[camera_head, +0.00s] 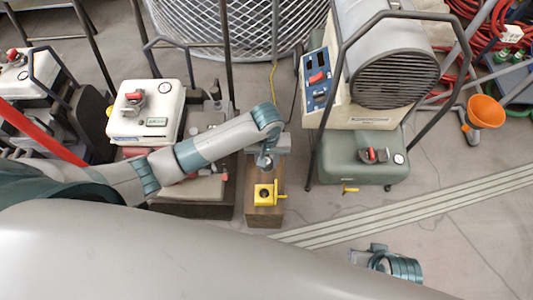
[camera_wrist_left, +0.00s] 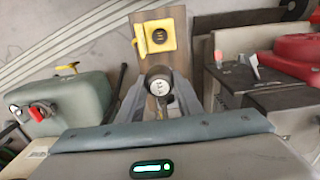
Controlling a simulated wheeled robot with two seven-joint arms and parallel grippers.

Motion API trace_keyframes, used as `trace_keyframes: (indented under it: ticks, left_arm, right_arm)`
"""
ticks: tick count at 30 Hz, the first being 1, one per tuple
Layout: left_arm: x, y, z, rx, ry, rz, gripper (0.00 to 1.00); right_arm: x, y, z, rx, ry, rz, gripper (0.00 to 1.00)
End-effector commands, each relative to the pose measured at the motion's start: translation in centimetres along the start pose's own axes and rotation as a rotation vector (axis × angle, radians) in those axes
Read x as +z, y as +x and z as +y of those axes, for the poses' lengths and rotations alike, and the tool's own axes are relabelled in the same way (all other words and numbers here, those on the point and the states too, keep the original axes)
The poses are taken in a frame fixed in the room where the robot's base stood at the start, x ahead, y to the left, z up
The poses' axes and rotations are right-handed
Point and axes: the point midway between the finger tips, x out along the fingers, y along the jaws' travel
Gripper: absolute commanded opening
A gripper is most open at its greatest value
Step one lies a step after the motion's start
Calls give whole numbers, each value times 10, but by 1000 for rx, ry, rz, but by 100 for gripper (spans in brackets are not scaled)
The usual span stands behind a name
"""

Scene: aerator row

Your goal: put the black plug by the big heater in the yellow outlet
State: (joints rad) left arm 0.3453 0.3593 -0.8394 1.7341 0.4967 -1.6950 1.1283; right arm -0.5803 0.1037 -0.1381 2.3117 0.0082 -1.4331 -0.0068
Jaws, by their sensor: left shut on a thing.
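The yellow outlet (camera_head: 265,194) sits on top of a wooden post, its lid open to the side. It also shows in the left wrist view (camera_wrist_left: 160,36), with its socket facing up. My left gripper (camera_head: 266,165) is just behind the outlet in the head view. In the left wrist view it is shut on the black plug (camera_wrist_left: 158,84), whose pale round face with prongs shows. The plug is apart from the outlet. The big heater (camera_head: 397,77) stands to the right. Part of my right arm shows at the lower right; its fingers cannot be made out.
The wooden post (camera_head: 262,216) stands between a dark-based machine with a white tank (camera_head: 146,112) and the heater's green tank (camera_head: 362,160). A small yellow-handled valve (camera_head: 350,190) is at the tank. An orange funnel (camera_head: 485,111) and red hoses lie at right. Floor in front is clear.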

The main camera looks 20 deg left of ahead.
Motion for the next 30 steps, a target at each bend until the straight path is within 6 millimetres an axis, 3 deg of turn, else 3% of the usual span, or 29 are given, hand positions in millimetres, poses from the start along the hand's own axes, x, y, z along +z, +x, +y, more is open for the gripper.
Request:
trace_keyframes:
  ticks: [18,30]
  left_arm:
    - [2,0,0,1,0,0,9]
    - [1,17,0,1,-1,1,9]
  right_arm:
    - [0,0,0,1,1,-3,31]
    - [0,-1,0,1,1,-3,31]
